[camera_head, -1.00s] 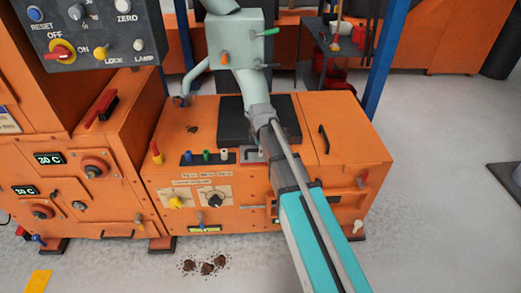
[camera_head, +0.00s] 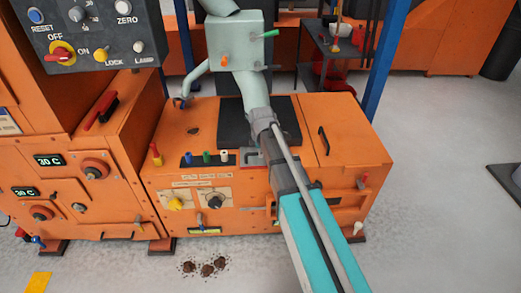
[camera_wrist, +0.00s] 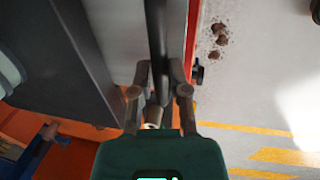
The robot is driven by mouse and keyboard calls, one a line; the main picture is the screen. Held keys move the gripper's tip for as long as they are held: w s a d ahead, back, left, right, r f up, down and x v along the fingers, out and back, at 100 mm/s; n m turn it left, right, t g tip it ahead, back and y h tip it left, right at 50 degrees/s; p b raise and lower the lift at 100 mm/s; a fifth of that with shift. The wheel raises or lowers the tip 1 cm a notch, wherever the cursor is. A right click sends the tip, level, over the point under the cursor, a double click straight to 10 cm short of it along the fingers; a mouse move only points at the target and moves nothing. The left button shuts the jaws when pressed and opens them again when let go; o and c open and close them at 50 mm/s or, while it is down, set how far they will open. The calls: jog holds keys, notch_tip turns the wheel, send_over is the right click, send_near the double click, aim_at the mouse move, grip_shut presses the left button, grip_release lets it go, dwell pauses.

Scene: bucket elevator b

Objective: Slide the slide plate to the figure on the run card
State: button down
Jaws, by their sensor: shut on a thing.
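In the wrist view my gripper (camera_wrist: 159,70) has its two fingers on either side of a thin dark bar (camera_wrist: 157,30) and is shut on it. I cannot tell whether this bar is part of the slide plate. In the head view my arm reaches over the front of an orange machine (camera_head: 350,150), and the fingertips are hidden. A small grey and red fitting (camera_head: 250,157) shows beside the arm at the machine's top front edge. I cannot read a scale figure or make out the run card.
A control box (camera_head: 95,35) with knobs and buttons hangs at upper left. A pale green chute (camera_head: 236,45) stands on the machine behind my arm. Dark clumps (camera_head: 207,268) lie on the floor in front. The floor at right is mostly clear.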

jog(key=s, duration=0.3)
jog(key=shift+s, duration=0.15)
jog(key=c, duration=0.6)
grip_release()
jog(key=shift+c, duration=0.2)
